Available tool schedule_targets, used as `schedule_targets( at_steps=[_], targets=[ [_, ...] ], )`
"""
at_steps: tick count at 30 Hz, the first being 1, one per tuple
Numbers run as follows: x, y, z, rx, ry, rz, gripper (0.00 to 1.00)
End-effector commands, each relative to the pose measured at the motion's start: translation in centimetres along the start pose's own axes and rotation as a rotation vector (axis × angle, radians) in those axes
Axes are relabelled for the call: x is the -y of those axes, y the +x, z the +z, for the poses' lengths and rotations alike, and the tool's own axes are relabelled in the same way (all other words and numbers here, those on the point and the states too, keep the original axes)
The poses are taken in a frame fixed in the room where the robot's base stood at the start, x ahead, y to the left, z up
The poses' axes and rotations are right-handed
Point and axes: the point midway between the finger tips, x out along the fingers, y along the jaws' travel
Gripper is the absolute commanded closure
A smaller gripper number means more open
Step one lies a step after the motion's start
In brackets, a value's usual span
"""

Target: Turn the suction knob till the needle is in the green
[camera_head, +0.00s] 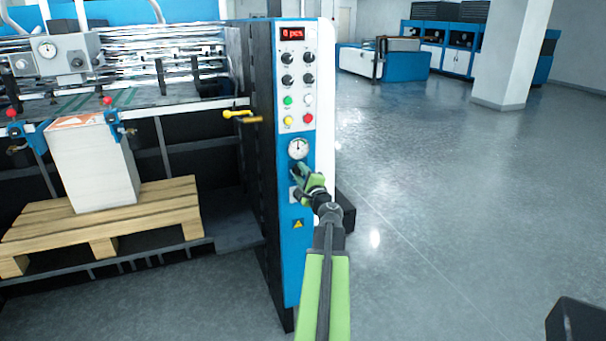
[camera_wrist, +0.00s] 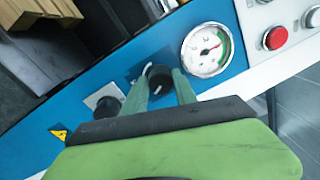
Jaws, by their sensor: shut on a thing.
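The black suction knob (camera_wrist: 159,76) sits on the blue panel just below the gauge. My gripper (camera_head: 300,174) is shut on the knob, with one green finger on each side of it in the wrist view (camera_wrist: 162,84). Part of the knob is hidden by the fingers. The round white gauge (camera_head: 298,148) is right above the gripper and also shows in the wrist view (camera_wrist: 206,50). Its needle points roughly straight up on the panel. A green arc runs along the dial's right edge in the wrist view; whether the needle tip is within it is too small to tell.
A second black knob (camera_wrist: 106,107) on a grey plate is close below. Above the gauge are a red button (camera_wrist: 276,38), other buttons and knobs, and a red display (camera_head: 292,33). A paper stack (camera_head: 95,165) on a pallet (camera_head: 150,205) stands left.

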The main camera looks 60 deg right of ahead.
Motion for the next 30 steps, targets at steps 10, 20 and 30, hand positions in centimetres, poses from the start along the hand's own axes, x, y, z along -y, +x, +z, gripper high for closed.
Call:
schedule_targets(
  at_steps=[10,20,30],
  targets=[
    [0.01,-0.12,-0.26,-0.009,0.053,-0.001,1.00],
    [0.01,-0.13,-0.27,-0.010,0.053,-0.001,1.00],
    [0.01,-0.06,-0.12,-0.006,0.054,-0.001,0.45]
  ],
)
